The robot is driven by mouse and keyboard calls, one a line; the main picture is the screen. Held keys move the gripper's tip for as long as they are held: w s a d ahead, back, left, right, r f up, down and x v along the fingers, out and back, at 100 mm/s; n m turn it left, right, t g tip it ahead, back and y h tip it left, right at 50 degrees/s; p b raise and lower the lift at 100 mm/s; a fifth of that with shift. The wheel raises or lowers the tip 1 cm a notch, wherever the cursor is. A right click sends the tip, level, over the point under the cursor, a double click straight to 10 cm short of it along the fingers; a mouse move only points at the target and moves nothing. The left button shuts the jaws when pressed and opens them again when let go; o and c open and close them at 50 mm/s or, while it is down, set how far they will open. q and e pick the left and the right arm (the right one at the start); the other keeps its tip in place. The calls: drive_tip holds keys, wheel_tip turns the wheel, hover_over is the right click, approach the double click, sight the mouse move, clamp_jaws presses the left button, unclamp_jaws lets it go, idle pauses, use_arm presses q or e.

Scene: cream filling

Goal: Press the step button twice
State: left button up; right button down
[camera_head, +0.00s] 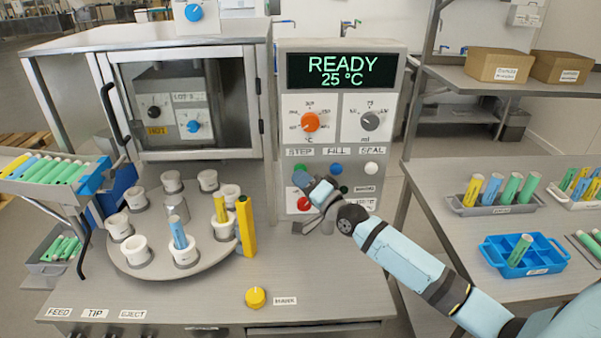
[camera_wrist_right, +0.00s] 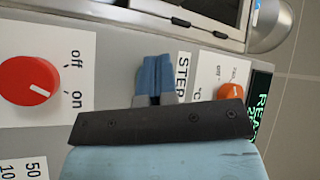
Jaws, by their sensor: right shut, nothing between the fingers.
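The control panel (camera_head: 390,150) stands upright and its screen (camera_head: 342,70) reads "READY 25 °C". The step button sits under the STEP label (camera_head: 300,152); a bit of green shows there, mostly covered by my right fingertips. My right gripper (camera_head: 301,177) is shut and empty, with its blue fingertips at the panel face just below that label. In the right wrist view the closed fingers (camera_wrist_right: 155,78) point at the panel beside the STEP label (camera_wrist_right: 182,77), and the button is hidden. I cannot tell whether they touch it. My left gripper is not in view.
The blue fill button (camera_head: 336,168) and white seal button (camera_head: 371,168) sit to the right. A red off/on knob (camera_wrist_right: 29,81) is below the fingers. A round turntable (camera_head: 150,268) with white cups and a yellow post (camera_head: 246,228) stands left. A yellow knob (camera_head: 256,297) is in front.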

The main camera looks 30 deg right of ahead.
drive_tip(key=shift+w+d, duration=0.1)
drive_tip(key=shift+w, duration=0.05)
idle(0.5)
drive_tip(key=shift+s+a+p, duration=0.5)
drive_tip(key=shift+s+p, duration=0.1)
drive_tip(key=shift+s, duration=0.25)
drive_tip(key=s+a+p, duration=0.1)
drive_tip(key=s+p, duration=0.1)
drive_tip(key=s+a+p, duration=0.1)
drive_tip(key=s, duration=0.1)
drive_tip(key=shift+s+a, duration=0.1)
drive_tip(key=shift+a, duration=0.25)
idle(0.4)
